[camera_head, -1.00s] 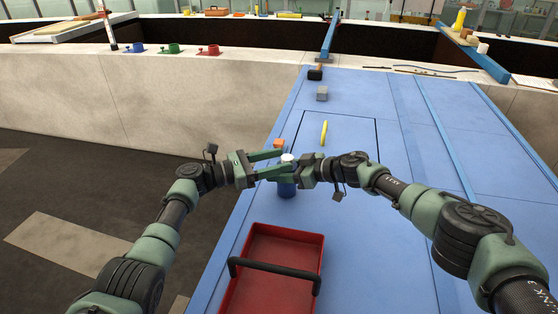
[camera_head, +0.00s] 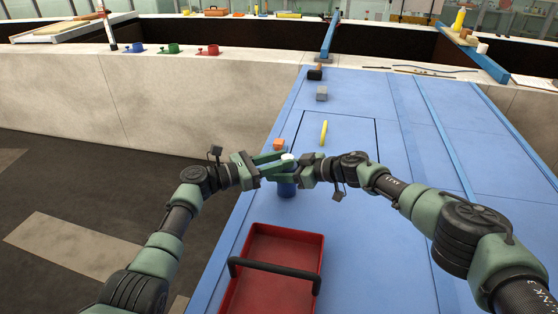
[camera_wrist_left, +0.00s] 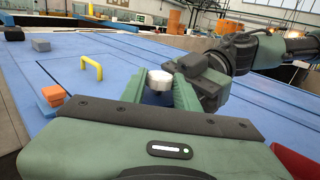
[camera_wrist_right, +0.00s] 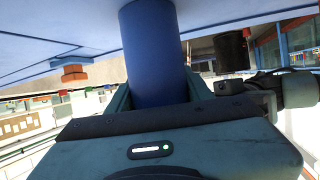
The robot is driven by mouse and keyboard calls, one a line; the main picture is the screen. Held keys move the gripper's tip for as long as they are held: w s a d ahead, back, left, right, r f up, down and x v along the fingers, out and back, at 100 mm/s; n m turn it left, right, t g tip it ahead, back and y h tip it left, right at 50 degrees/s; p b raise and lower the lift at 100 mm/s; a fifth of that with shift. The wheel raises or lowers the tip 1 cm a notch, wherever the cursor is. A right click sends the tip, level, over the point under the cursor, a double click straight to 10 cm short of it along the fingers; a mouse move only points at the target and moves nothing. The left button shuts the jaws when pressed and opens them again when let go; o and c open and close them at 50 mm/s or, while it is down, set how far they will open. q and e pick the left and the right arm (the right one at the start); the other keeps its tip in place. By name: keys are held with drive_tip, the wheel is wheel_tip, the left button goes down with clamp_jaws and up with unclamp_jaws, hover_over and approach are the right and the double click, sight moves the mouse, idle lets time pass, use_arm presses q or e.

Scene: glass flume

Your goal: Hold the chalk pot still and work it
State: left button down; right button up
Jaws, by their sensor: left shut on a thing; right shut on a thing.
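The chalk pot is a blue cylinder (camera_head: 287,189) with a white lid (camera_head: 288,157), upright on the blue bench top. My left gripper (camera_head: 285,166) is shut on the white lid. In the left wrist view the lid (camera_wrist_left: 160,79) sits between its green fingers. My right gripper (camera_wrist_right: 151,88) is shut on the blue body of the pot, which fills the space between its fingers in the right wrist view. In the head view the right fingertips and the middle of the pot are hidden behind the left fingers.
A red tray (camera_head: 304,272) with a black handle stands nearer. An orange block (camera_head: 279,144) lies just behind the grippers. The bench to the right is clear.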

use_arm(q)
drive_tip(key=shift+s+d+f+n+t+y, duration=0.1)
drive_tip(key=shift+s+n+t+y, duration=0.05)
drive_tip(key=shift+n+t+y, duration=0.8)
drive_tip(key=shift+s+d+f+n+t+y, duration=0.1)
drive_tip(key=shift+s+n+t+y, duration=0.1)
drive_tip(key=shift+n+t+y, duration=0.75)
drive_tip(key=shift+s+d+n+t+y, duration=0.15)
drive_tip(key=shift+n+t+y, duration=0.55)
drive_tip(key=shift+t, duration=0.5)
drive_tip(key=c, duration=1)
unclamp_jaws()
drive_tip(key=shift+c, duration=0.2)
drive_tip(key=v, duration=1.2)
drive_tip(key=shift+r, duration=0.1)
